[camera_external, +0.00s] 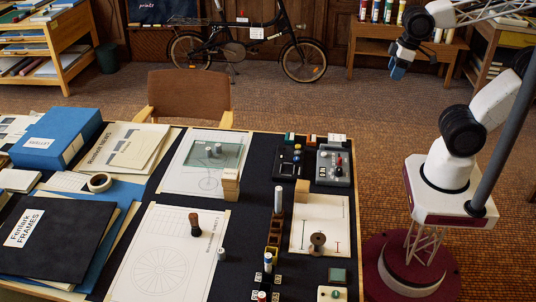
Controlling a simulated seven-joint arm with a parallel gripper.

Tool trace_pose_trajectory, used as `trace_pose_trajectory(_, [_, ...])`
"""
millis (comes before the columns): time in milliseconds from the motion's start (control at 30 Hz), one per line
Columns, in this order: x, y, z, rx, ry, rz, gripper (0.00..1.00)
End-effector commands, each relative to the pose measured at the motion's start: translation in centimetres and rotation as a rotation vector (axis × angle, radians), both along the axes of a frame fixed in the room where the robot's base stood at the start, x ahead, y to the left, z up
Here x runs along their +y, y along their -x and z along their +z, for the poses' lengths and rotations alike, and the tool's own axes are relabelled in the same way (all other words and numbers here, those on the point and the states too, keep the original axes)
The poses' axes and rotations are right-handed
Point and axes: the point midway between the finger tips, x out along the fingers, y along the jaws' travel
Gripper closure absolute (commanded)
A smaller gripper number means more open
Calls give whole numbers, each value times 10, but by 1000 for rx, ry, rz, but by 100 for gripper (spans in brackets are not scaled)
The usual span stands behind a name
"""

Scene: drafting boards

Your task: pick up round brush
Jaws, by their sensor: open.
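My gripper (398,71) hangs in the air at the upper right, beyond the table and well away from the things on it. It is small in this view, and nothing shows held in it. A short dark brown upright object (195,224) stands on the lower drawing sheet; it may be the round brush, but it is too small to be sure. A white upright cylinder (278,201) stands near the middle of the dark mat, and a brown spool-like object (317,243) stands on the right-hand sheet.
Small grey cylinders stand on the sheets, one (221,254) near the brown object. A wooden block (230,186), a control box (333,166) and a tray (273,239) crowd the table's right half.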

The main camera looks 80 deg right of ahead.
Motion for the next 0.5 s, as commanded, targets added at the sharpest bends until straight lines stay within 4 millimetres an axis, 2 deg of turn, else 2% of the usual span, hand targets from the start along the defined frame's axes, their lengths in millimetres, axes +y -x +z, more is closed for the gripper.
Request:
trace_pose_trajectory(267, [10, -21, 3, 23, -31, 67, 38])
trace_pose_trajectory(500, [32, -66, 10, 53, -99, 210, 38])
